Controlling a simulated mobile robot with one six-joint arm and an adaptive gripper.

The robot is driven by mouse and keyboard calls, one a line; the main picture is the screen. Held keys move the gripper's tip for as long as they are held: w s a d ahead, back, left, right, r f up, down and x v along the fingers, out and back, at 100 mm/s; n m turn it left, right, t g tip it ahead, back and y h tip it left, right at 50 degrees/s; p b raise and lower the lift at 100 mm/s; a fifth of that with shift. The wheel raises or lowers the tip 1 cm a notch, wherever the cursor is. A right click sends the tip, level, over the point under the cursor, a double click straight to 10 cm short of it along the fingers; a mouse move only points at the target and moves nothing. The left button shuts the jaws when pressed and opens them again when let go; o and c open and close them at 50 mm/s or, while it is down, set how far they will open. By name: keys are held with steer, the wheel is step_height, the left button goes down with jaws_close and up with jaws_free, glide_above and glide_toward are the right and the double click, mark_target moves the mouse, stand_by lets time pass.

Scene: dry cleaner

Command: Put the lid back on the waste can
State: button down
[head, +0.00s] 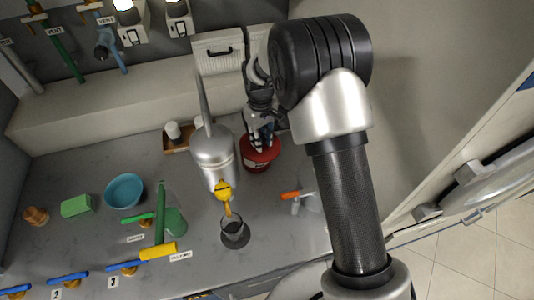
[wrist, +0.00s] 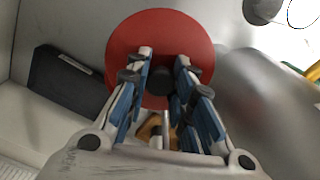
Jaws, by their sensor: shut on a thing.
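A red round lid (wrist: 125,40) with a black knob (wrist: 160,80) fills the middle of the wrist view. My gripper (wrist: 161,72) has its fingers on both sides of the knob and is shut on it. In the head view my gripper (head: 262,143) points down at the red waste can (head: 262,163), which stands on the counter right of the grey metal vessel. The lid hides the can in the wrist view. I cannot tell whether the lid rests on the can or is held just above it.
The grey metal vessel (head: 213,160) with a tall spout stands close on the left. A small wooden box (head: 177,143) is behind it. A dark glass cup (head: 234,233) and an orange-handled tap (head: 296,197) are in front. A teal bowl (head: 124,190) stands farther left.

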steer(key=w+a, duration=0.2)
steer(key=w, duration=0.6)
step_height(320, 180, down, 7)
steer(key=b, duration=0.2)
steer(key=shift+b, duration=0.4)
steer(key=shift+f, duration=0.2)
stand_by(1.7)
steer(key=c, duration=1.3)
jaws_free()
steer(key=shift+o, duration=0.3)
steer(key=o, duration=0.4)
steer(key=shift+r, duration=0.15)
